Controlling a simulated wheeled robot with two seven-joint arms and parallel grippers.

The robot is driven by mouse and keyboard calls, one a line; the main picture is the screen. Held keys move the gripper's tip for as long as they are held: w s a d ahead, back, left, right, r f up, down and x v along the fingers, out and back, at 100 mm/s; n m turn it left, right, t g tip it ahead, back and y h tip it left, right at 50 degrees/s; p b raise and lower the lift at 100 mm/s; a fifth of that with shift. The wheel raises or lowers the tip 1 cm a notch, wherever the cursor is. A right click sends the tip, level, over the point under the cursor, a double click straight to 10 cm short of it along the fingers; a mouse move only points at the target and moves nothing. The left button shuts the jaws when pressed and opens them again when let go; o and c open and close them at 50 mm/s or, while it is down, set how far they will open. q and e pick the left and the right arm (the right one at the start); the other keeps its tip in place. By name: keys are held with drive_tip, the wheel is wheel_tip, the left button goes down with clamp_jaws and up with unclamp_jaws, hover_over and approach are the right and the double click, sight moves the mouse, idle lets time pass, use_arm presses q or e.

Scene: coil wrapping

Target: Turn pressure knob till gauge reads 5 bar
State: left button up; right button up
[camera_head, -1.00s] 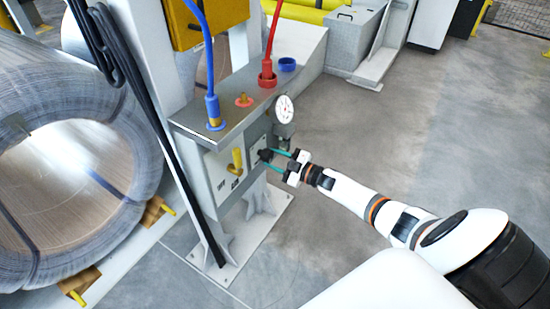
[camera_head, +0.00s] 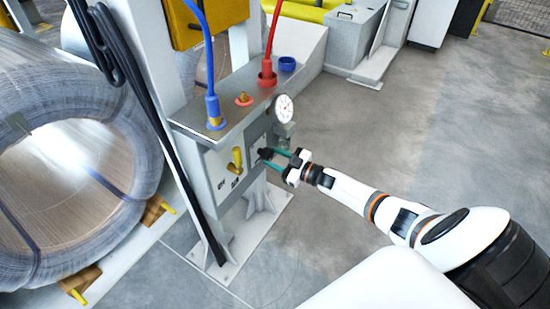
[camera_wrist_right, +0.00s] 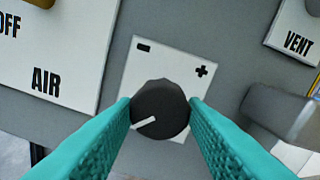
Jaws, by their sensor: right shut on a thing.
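The black pressure knob (camera_wrist_right: 160,108) sits on a white plate marked minus and plus. Its white pointer line points to the lower left in the right wrist view. In the head view the knob (camera_head: 265,153) is on the front of the grey panel. My right gripper (camera_wrist_right: 160,112) is shut on the knob, with a teal finger on each side; it also shows in the head view (camera_head: 276,158). The round white gauge (camera_head: 284,108) stands above the knob; its reading is too small to tell. My left gripper is not in view.
A yellow valve handle (camera_head: 237,160) is left of the knob, above the AIR label (camera_wrist_right: 46,82). A VENT plate (camera_wrist_right: 297,42) is at the right wrist view's upper right. Blue (camera_head: 212,108) and red (camera_head: 267,72) hoses rise from the panel top. A large wire coil (camera_head: 60,75) stands left.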

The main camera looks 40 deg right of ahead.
drive_tip(key=o, duration=1)
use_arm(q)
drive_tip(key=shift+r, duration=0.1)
use_arm(e)
drive_tip(key=shift+s, duration=0.1)
drive_tip(key=shift+s+d, duration=0.15)
drive_tip(key=shift+s, duration=0.1)
use_arm(q)
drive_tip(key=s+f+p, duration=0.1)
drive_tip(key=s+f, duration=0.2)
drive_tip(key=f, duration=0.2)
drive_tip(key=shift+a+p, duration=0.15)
drive_tip(key=shift+p, duration=0.25)
use_arm(e)
drive_tip(key=v, duration=1.1)
drive_tip(key=shift+s+d+f, duration=0.1)
drive_tip(key=shift+s, duration=0.05)
drive_tip(key=shift+f, duration=0.1)
